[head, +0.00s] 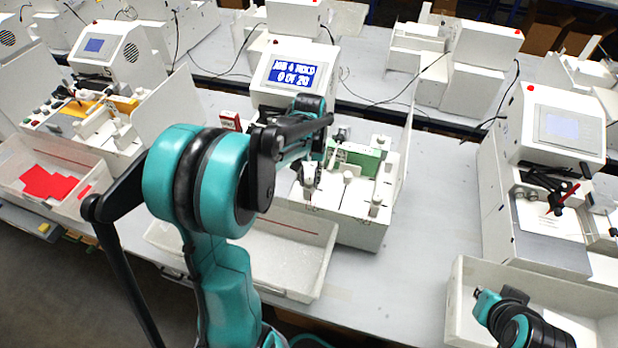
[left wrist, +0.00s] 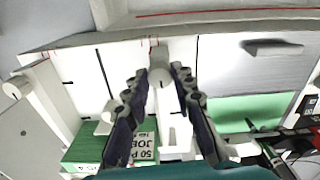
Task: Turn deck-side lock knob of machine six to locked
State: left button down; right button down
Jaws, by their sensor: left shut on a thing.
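The machine in front of me has a white body, a deck (head: 352,222) and a lit blue screen (head: 291,74) with white text that seems to read job 4 hold, 0 of 20. My left gripper (head: 312,172) is over the near left part of this deck, partly covered by my own arm. In the left wrist view, my left gripper (left wrist: 161,76) has its two dark fingers on either side of a pale grey knob (left wrist: 158,50) at the deck edge and is shut on it. Small red and dark marks lie beside the knob.
A green block (head: 367,160) lies on the deck; a green labelled pack shows in the left wrist view (left wrist: 83,148). A white tray (head: 285,285) stands before the machine. Similar machines stand left (head: 116,50) and right (head: 562,120). The bench (head: 425,215) between machines is clear.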

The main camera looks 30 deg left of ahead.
aim_at(309, 181)
pick_arm(q)
jog(key=shift+m, duration=0.6)
jog(key=c, duration=1.3)
grip_release()
jog(key=shift+o, duration=0.2)
notch_tip(309, 181, up, 12)
